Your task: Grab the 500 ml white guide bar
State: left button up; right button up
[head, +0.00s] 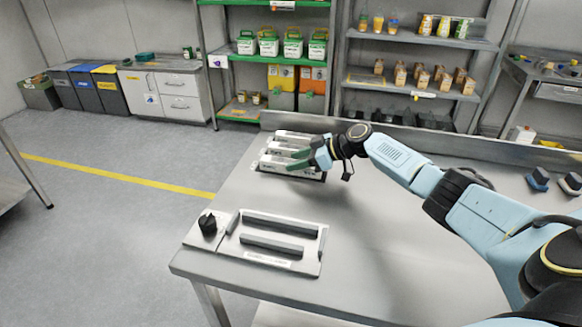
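Several white guide bars (272,161) lie side by side in a dark rack near the back left of the metal table. Their size labels are too small to read, so I cannot tell which one is the 500 ml bar. My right gripper (299,159) reaches in from the right, with its dark green fingers over the right part of the nearer bars. It hides part of them, and I cannot tell whether the fingers touch or hold a bar. My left gripper is not in view.
The metal table (365,250) is bare in the middle. A metal plate (309,268) with two dark grey bars and a black knob (207,224) sits at its front left corner. A raised ledge runs along the back.

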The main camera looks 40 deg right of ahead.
jog(key=c, duration=0.9)
